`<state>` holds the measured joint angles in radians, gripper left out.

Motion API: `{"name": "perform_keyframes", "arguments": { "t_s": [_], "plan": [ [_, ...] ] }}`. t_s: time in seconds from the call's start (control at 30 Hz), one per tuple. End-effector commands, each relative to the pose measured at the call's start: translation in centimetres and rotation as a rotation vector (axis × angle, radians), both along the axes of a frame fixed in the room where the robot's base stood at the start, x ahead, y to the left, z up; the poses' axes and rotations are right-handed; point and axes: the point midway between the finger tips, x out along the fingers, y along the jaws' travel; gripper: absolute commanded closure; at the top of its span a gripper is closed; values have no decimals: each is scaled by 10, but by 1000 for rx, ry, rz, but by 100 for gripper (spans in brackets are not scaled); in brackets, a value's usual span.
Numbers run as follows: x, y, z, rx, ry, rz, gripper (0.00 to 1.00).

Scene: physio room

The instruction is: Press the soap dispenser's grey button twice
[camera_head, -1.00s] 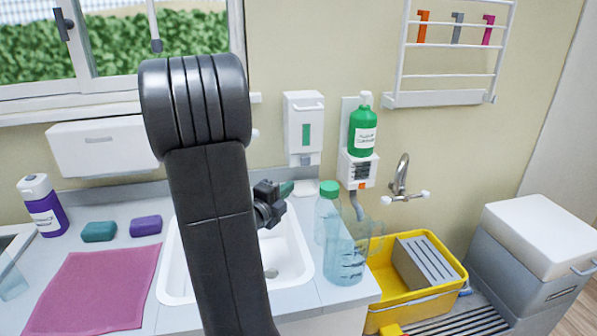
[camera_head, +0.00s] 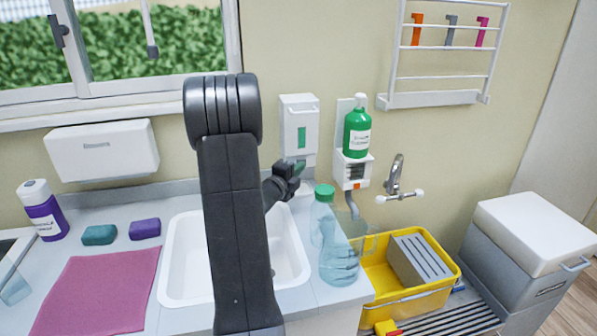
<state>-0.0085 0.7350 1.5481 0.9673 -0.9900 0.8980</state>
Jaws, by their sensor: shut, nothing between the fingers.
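The white soap dispenser (camera_head: 299,108) hangs on the wall behind the sink, with a green window in its front. Its underside, where the grey button sits, is partly hidden by my gripper. My gripper (camera_head: 298,168) is shut and empty, in front of and just below the dispenser's lower end in the picture. I cannot tell whether the fingertips touch the button.
A green pump bottle (camera_head: 357,133) stands in a wall holder to the right.

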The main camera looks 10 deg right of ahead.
Motion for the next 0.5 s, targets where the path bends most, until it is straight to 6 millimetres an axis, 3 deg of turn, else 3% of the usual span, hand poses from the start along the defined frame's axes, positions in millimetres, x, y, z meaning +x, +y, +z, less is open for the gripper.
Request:
{"name": "perform_keyframes", "arguments": {
  "t_s": [0.3, 0.5],
  "plan": [
    [1, 0, -1, 0, 0, 0, 100],
    [14, 0, -4, 2, -3, -1, 100]
  ]
}}
